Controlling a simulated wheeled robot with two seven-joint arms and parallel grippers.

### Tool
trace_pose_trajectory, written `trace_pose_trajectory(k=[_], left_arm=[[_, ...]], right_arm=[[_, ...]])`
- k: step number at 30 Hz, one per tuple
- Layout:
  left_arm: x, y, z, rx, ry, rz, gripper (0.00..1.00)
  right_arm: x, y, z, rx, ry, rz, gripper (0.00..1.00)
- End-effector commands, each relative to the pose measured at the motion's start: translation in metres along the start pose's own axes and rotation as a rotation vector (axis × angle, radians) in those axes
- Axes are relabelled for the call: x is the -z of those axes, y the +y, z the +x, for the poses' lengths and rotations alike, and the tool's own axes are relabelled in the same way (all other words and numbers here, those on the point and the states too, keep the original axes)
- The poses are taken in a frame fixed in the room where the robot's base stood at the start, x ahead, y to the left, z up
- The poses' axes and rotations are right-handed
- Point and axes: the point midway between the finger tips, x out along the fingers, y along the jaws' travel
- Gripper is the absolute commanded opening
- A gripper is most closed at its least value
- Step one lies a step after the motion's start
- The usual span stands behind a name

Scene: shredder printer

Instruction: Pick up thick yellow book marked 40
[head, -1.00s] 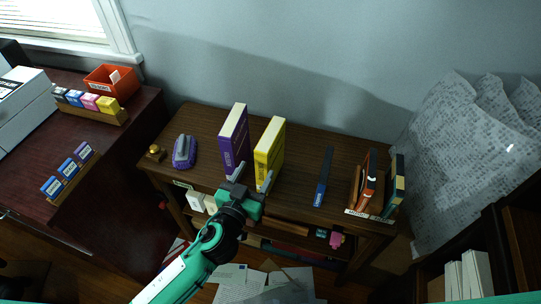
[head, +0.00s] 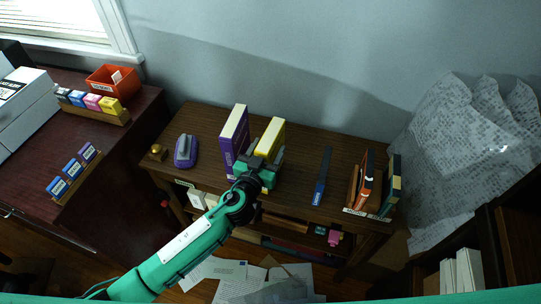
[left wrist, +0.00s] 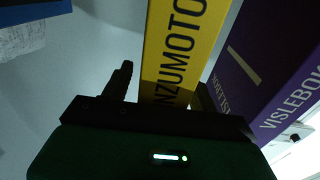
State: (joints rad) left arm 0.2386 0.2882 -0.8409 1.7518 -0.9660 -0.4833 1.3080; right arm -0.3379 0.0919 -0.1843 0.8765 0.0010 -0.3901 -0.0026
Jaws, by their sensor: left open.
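The thick yellow book (head: 272,136) stands upright on the brown wooden shelf unit, its lower part hidden behind my left gripper (head: 262,162). In the left wrist view the yellow spine (left wrist: 181,48) is close, with black letters reading "NZUMOTO"; I see no 40. My left gripper is open at the spine. One dark finger (left wrist: 121,80) shows left of the book; the other is mostly hidden near the book's right side. I cannot tell whether they touch it. My right gripper is not in view.
A purple book (head: 232,138) stands just left of the yellow one, close to my gripper. A flat blue item (head: 322,178) and several upright books (head: 368,178) are to the right. A purple stapler-like object (head: 185,151) is at left. The shelf top between is clear.

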Motion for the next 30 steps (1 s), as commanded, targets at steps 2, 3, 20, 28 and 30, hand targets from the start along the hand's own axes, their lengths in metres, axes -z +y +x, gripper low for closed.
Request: trace_pose_trajectory(k=[2,3,20,28,30], left_arm=[[-0.0003,0.0001,-0.0001,0.0,0.0,0.0,0.6],[-0.0003,0.0001,-0.0001,0.0,0.0,0.0,0.6],[0.002,0.0,0.0001,0.0,0.003,-0.001,0.0],[0.0038,0.0,0.0002,0.0,0.003,-0.001,0.0],[0.007,-0.0001,0.0003,0.0,0.004,-0.002,0.0]], right_arm=[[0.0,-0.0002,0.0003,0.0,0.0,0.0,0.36],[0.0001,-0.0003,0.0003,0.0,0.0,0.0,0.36],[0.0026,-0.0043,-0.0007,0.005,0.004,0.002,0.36],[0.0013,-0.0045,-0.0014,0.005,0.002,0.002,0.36],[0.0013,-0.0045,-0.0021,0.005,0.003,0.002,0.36]])
